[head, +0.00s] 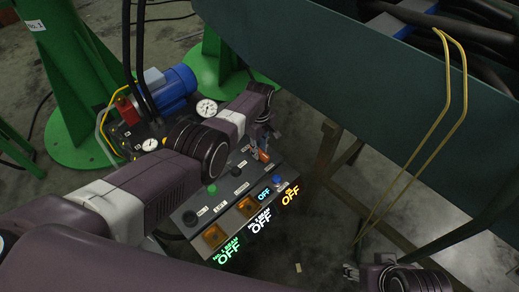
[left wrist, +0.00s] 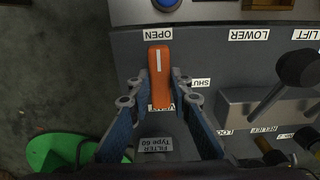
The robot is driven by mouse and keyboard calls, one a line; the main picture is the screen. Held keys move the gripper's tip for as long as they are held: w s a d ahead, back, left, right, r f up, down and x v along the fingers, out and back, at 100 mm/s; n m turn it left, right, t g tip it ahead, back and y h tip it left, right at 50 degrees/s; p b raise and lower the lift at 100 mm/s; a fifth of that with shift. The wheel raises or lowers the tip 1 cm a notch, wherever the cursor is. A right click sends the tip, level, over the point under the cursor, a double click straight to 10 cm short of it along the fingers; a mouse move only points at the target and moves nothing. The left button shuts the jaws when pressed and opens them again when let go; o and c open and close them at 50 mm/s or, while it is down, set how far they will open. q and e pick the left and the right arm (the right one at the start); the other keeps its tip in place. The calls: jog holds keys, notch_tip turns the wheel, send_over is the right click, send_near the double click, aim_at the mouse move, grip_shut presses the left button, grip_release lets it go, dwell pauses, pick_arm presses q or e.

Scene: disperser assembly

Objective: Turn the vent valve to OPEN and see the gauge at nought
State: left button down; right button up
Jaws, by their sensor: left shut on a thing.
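The orange vent valve handle (left wrist: 160,62) sits on the dark panel in the left wrist view, its white-striped end pointing at the OPEN label (left wrist: 157,34). The SHUT label (left wrist: 200,83) is to its right, and a label below it is partly covered. My left gripper (left wrist: 161,88) has its two blue-grey fingers on both sides of the handle, shut on it. In the head view the orange handle (head: 263,156) is small under my left wrist. Two white-faced gauges, a larger one (head: 206,108) and a smaller one (head: 150,145), show; their needles are too small to read. My right gripper (head: 352,272) is at the bottom right, away from the panel.
A black lever (left wrist: 297,72) stands right of the valve near the LOWER label (left wrist: 249,35). The control box (head: 235,212) has lit OFF signs at its front. A blue motor (head: 170,87) stands behind it. A large dark green beam (head: 330,85) crosses the upper right.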

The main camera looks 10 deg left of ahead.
dwell(0.5)
pick_arm(q)
jog(key=c, duration=1.8)
grip_release()
jog(key=shift+o, duration=0.2)
jog(key=shift+r, duration=0.15)
notch_tip(320, 180, up, 12)
jog(key=shift+f, duration=0.2)
